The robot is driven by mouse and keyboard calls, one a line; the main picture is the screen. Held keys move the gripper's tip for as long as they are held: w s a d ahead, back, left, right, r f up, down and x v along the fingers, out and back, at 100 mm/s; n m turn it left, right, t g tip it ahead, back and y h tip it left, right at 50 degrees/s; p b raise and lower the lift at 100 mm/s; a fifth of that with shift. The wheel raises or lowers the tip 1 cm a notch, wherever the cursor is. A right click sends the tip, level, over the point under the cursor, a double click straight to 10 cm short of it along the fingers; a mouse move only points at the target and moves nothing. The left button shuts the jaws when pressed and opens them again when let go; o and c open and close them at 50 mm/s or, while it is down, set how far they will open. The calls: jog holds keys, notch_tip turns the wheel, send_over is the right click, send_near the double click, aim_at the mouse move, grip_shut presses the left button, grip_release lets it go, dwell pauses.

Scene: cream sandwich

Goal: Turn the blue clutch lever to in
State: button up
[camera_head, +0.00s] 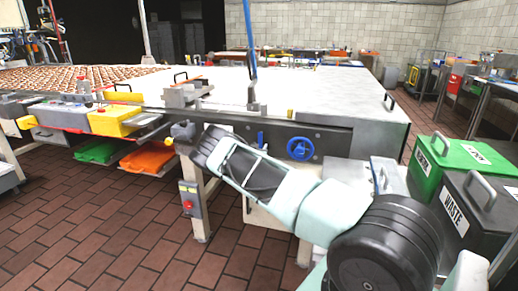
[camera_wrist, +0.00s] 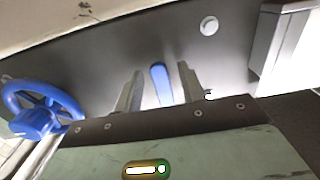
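The blue clutch lever (camera_head: 260,138) is a small handle on the dark front panel of the long machine, left of the blue handwheel. In the wrist view the blue lever (camera_wrist: 161,85) shows between the two fingers of my gripper (camera_wrist: 160,92). A gap shows on each side of it, so the fingers appear open and not clamped on it. Its lower end is hidden by the gripper body. In the head view my gripper (camera_head: 205,146) reaches along the panel, and its fingertips are hard to make out.
A blue handwheel (camera_head: 300,149) is on the same panel; it also shows in the wrist view (camera_wrist: 40,108). A control box with a red button (camera_head: 189,201) hangs at the machine's leg. Green (camera_head: 455,164) and black waste bins (camera_head: 480,215) stand at the right.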

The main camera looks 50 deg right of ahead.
grip_shut()
jog(key=n+b, duration=0.1)
jog(key=s+n+b, duration=0.1)
jog(key=b, duration=0.1)
jog(key=shift+d+f+n, duration=0.1)
jog(key=shift+d+n, duration=0.15)
jog(key=shift+n, duration=0.05)
jog(key=n, duration=0.1)
jog(key=n+b, duration=0.1)
jog(key=s+b, duration=0.1)
jog(key=shift+d+r+n, duration=0.25)
jog(key=shift+n, duration=0.15)
jog(key=n, duration=0.1)
jog(key=n+b, duration=0.1)
jog(key=s+r+n, duration=0.1)
jog(key=shift+s+d+n+b, duration=0.1)
jog(key=shift+d+n+b, duration=0.2)
jog(key=shift+s+d+r+n+b, duration=0.15)
jog(key=shift+r+n, duration=0.25)
jog(key=shift+n, duration=0.4)
jog(key=shift+s+r+n+b, duration=0.25)
jog(key=shift+r+n, duration=0.1)
jog(key=shift+n, duration=0.45)
